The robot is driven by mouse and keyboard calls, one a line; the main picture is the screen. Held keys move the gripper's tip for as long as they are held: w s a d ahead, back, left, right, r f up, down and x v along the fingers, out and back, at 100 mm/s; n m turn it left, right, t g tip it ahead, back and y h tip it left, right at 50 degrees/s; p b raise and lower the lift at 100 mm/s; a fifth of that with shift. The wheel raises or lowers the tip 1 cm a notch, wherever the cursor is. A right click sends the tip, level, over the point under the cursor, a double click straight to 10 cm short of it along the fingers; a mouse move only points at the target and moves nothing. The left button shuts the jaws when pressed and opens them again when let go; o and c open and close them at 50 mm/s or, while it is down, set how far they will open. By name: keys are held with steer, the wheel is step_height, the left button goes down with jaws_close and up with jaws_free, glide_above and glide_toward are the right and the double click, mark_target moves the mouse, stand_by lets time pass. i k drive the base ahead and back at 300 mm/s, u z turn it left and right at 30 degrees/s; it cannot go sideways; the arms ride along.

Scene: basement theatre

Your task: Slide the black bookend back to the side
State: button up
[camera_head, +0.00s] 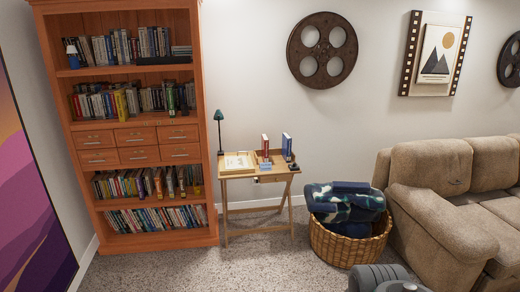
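A small wooden desk (240,176) stands right of the bookcase. On its top are an upright red-and-white book (265,146) and an upright blue book (286,145), apart from each other. A small dark piece (294,167) sits at the desk's right edge beside the blue book; it is too small to tell whether it is the black bookend. Small dark and blue shapes also lie around the foot of the red-and-white book. My gripper is not in view; only a rounded grey part, likely of my arm, shows at the bottom right.
A tall orange-brown bookcase (138,217) full of books stands at the left. A green lamp (219,116) and a flat tray (238,162) are on the desk's left. A wicker basket (345,250) with blankets and a beige sofa (436,222) stand right. Carpet before the desk is clear.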

mark_target(185, 106)
steer(key=u, duration=0.05)
steer(key=i, duration=2.3)
steer(key=u, duration=1.25)
steer(key=i, duration=1.45)
steer(key=u, duration=1)
